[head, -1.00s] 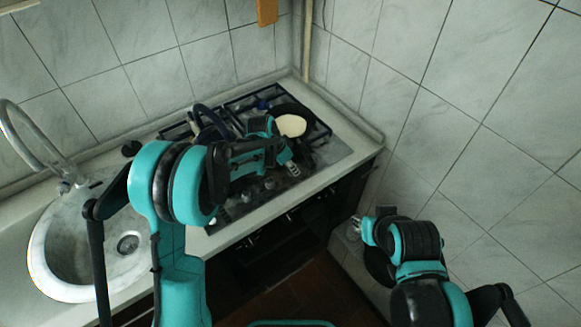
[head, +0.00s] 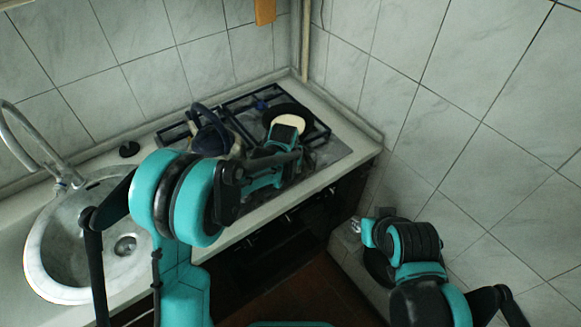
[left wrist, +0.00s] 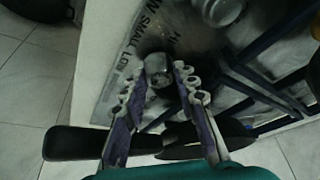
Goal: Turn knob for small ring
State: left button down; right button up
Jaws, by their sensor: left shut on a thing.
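In the left wrist view a rounded metallic knob (left wrist: 158,78) sits on the hob's front panel, and lettering beside it seems to read "SMALL LO". My left gripper (left wrist: 160,72) is shut on this knob, one finger at each side. A second knob (left wrist: 222,10) shows at the top of that view. In the head view my left gripper is over the front right of the hob (head: 328,164), where my own arm hides the knobs. My right gripper (head: 355,229) is low at the right, away from the hob; its fingers are too small to read.
A dark pan (head: 271,113) with a pale round thing (head: 290,122) in it stands on the back right of the hob. A sink (head: 45,255) is further left; a tiled wall (head: 470,150) bounds the right.

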dwell(0.3)
pick_arm(q)
jog(key=c, duration=1.2)
grip_release()
jog(key=shift+o, duration=0.2)
jog(key=shift+r, duration=0.1)
jog(key=v, duration=1.1)
jog(key=shift+s+r, duration=0.15)
jog(key=shift+r, duration=0.25)
